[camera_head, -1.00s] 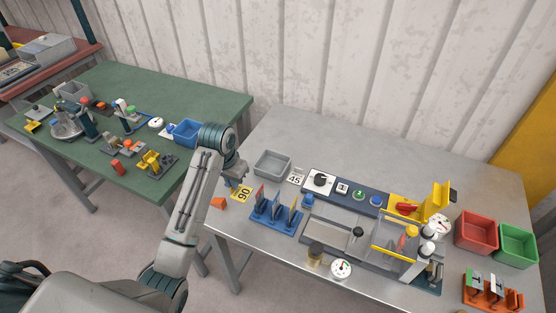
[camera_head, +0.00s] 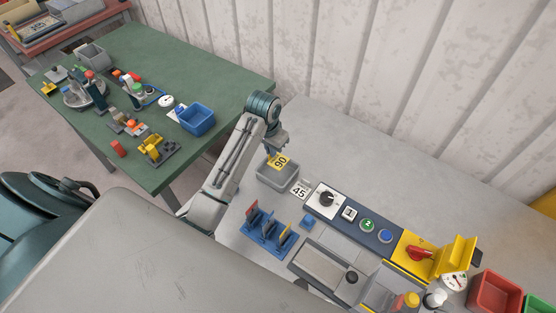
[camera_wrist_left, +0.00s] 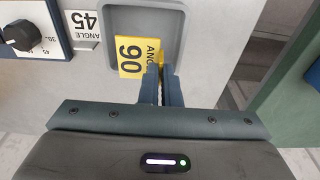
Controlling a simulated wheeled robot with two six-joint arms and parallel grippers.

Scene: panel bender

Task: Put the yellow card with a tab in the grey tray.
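The yellow card with a tab (camera_head: 281,161), marked 90, is over the grey tray (camera_head: 276,178) on the grey metal table. In the left wrist view the card (camera_wrist_left: 138,57) overlaps the tray's inside (camera_wrist_left: 146,22). My left gripper (camera_head: 269,150) is shut on the card's edge at the tab side; its fingers (camera_wrist_left: 161,72) are close together there. Whether the card touches the tray floor cannot be told. My right gripper is not in view.
A white card marked 45 (camera_head: 301,190) lies beside the tray. A control panel with a dial (camera_head: 326,198) and a blue rack (camera_head: 266,232) are nearby. A blue bin (camera_head: 197,117) stands on the green table.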

